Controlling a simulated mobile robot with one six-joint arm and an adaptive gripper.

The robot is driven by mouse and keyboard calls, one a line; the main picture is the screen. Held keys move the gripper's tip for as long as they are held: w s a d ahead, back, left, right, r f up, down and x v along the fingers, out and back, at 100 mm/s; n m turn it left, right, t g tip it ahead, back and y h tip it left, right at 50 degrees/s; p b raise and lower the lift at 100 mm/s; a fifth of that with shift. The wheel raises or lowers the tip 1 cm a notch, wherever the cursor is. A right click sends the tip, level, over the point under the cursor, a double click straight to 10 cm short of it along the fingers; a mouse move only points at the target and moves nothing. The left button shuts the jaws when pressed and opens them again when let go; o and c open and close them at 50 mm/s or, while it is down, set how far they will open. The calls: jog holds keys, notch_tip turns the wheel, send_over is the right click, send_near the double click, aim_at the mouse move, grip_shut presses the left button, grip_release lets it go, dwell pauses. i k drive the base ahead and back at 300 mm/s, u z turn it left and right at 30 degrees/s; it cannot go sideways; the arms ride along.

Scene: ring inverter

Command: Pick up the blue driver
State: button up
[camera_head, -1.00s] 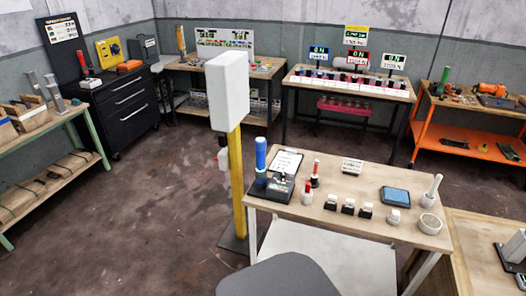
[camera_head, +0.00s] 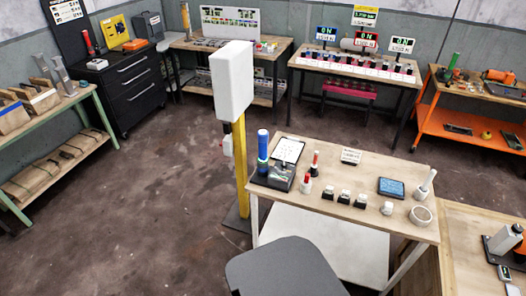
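The likely blue driver is an upright tool with a blue cylindrical handle (camera_head: 263,146). It stands at the left end of the near wooden table (camera_head: 330,202), at the back left of a black base (camera_head: 273,177). Its lower part looks dark or green, and its tip is hidden. My gripper does not show in this view, so its opening and any contents cannot be seen.
A white box (camera_head: 232,80) on a yellow post stands left of the table. A dark grey flat shape (camera_head: 285,268), possibly a seat, is in front. Small bottles, a blue-screened device (camera_head: 391,187) and a white ring (camera_head: 421,216) share the table. Floor at left is clear.

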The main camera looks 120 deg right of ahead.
aim_at(262, 135)
jog(key=z, duration=0.2)
jog(key=i, duration=0.55)
jog(key=z, duration=4)
